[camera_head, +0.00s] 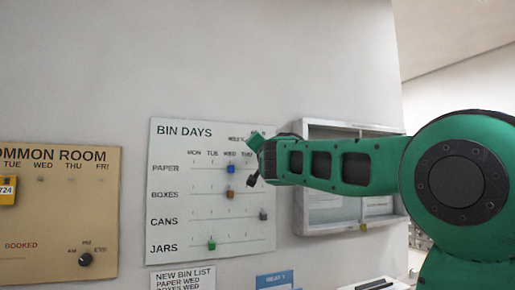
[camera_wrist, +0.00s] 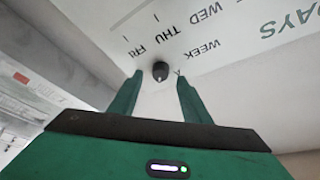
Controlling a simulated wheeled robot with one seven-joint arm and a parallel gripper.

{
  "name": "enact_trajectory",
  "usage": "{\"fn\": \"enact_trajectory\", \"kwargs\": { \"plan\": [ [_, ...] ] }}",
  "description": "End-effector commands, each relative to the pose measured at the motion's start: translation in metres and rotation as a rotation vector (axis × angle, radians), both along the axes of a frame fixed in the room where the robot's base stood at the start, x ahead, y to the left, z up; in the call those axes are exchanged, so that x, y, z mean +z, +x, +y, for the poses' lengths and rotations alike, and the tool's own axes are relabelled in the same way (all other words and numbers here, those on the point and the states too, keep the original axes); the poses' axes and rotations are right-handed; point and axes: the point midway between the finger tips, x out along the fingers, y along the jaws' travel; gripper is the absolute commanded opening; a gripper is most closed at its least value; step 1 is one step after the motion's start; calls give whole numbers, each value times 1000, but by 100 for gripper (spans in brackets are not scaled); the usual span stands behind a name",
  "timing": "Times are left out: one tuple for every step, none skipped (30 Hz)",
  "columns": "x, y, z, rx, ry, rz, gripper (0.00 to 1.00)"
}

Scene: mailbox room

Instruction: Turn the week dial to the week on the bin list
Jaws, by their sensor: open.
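The week dial (camera_wrist: 160,71) is a small black knob near the corner of the white BIN DAYS board (camera_head: 160,205), beside the printed word WEEK. A letter that looks like A is printed beside it; the pointer setting is too small to read. My gripper (camera_wrist: 159,78) is open, with one green finger on each side of the knob in the wrist view; I cannot tell whether they touch it. In the head view my gripper (camera_head: 256,152) covers the dial. The new bin list (camera_head: 183,278) is below the board, cut off by the frame; no week is readable on it.
The board carries blue (camera_head: 231,169), brown (camera_head: 230,194), grey (camera_head: 264,214) and green (camera_head: 211,244) sliders. A tan COMMON ROOM board (camera_head: 50,220) with a black knob (camera_head: 85,260) is at left. A white wall cabinet (camera_head: 303,200) is right of the board, behind my arm.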

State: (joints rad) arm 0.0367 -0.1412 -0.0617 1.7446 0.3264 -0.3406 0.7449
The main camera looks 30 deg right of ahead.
Motion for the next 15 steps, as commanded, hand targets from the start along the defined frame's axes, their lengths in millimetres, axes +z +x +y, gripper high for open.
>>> {"fn": "enact_trajectory", "kwargs": {
  "plan": [
    [-2, -10, 4, 1, 0, -1, 44],
    [-4, -15, 7, 1, -1, -1, 44],
    [-6, -21, 10, 2, 0, -1, 44],
    [-8, -25, 12, 2, 1, 0, 44],
    [-10, -30, 14, 1, 0, -1, 44],
    [-12, -35, 17, 2, 1, 1, 44],
    [-14, -38, 18, 2, 1, 1, 44],
    [-14, -42, 20, 2, 1, 0, 44],
    [-16, -46, 21, 1, 1, 0, 44],
    [-17, -48, 22, 0, 1, 1, 44],
    [-18, -50, 23, 0, 1, 1, 44],
    [-19, -53, 24, 0, 1, 1, 44],
    [-19, -54, 25, 0, 1, 1, 44],
    [-20, -55, 25, 0, 1, 1, 44],
    [-20, -56, 26, 0, 1, 1, 44]
  ]
}}
